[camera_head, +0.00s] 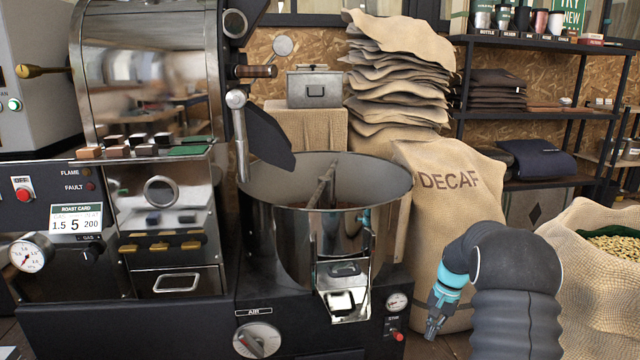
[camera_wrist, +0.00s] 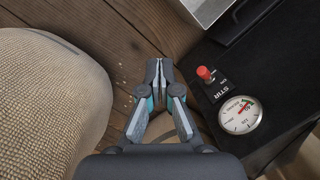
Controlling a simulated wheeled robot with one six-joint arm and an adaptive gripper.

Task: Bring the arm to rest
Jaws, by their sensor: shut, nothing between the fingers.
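My gripper (camera_head: 433,325) hangs at the lower right of the head view, pointing down, in front of the burlap sack marked DECAF (camera_head: 443,215) and to the right of the roaster's front panel. In the wrist view my gripper (camera_wrist: 159,68) is shut with its fingertips together and nothing between them. Below it is a wooden floor (camera_wrist: 95,40). My arm is bent, with its elbow at the lower right of the head view, and it hides part of the sack.
The roaster's cooling bin (camera_head: 260,180) stands left of my arm. A red STIR knob (camera_wrist: 205,73) and a gauge (camera_wrist: 239,115) sit close right of my gripper. An open sack of green beans (camera_head: 590,270) stands at the right. A shelf (camera_head: 520,115) is behind.

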